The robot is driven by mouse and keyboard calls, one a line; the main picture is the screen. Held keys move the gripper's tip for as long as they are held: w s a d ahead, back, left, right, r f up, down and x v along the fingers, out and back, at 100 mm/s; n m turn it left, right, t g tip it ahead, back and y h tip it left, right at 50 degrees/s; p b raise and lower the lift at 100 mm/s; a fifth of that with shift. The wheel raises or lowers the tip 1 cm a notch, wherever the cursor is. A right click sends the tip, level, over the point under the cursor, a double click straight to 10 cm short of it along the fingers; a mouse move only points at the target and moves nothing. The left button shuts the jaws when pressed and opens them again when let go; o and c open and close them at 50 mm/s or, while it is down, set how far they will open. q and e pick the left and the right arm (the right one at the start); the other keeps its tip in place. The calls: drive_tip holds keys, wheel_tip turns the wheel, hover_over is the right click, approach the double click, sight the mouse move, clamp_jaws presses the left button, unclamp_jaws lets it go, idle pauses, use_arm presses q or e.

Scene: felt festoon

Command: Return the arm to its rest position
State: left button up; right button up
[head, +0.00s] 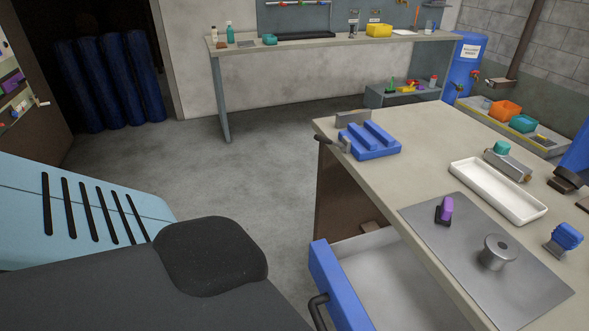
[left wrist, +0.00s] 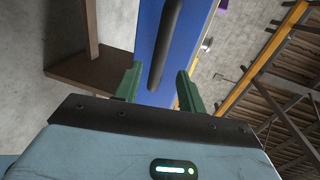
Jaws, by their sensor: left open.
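My left arm (head: 110,235), light blue and dark grey, comes in low from the left in the head view; its gripper is out of sight there. In the left wrist view my left gripper (left wrist: 160,72) is open, its two green fingers apart. The black bar handle (left wrist: 168,40) of the blue drawer front (left wrist: 192,30) shows between and beyond the fingers; I cannot tell whether they touch it. In the head view the drawer front (head: 337,287) stands pulled out from the workbench, with its handle (head: 318,311) near the bottom edge. My right gripper is not in view.
The workbench top (head: 440,130) carries a blue ridged block (head: 369,141), a white tray (head: 497,191) and a grey metal plate (head: 470,285) with a purple-topped piece (head: 446,208) and a metal spool (head: 497,252). The open drawer's interior (head: 385,270) looks largely empty. Clear floor (head: 250,180) lies left of the bench.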

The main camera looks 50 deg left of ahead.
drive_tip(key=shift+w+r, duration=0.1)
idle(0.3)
use_arm(q)
drive_tip(key=s+d+f+n+g+y+p, duration=0.3)
drive_tip(key=s+n, duration=0.6)
drive_tip(key=n, duration=1.1)
wheel_tip(320, 180, down, 3)
drive_tip(key=d+g+p, duration=0.1)
drive_tip(key=d+g, duration=0.1)
drive_tip(key=shift+g, duration=0.4)
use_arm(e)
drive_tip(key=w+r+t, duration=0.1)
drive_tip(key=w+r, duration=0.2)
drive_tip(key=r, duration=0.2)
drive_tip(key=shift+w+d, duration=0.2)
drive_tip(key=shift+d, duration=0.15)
use_arm(q)
drive_tip(key=shift+s+r+y, duration=0.1)
drive_tip(key=shift+s+y, duration=0.05)
drive_tip(key=shift+y, duration=0.15)
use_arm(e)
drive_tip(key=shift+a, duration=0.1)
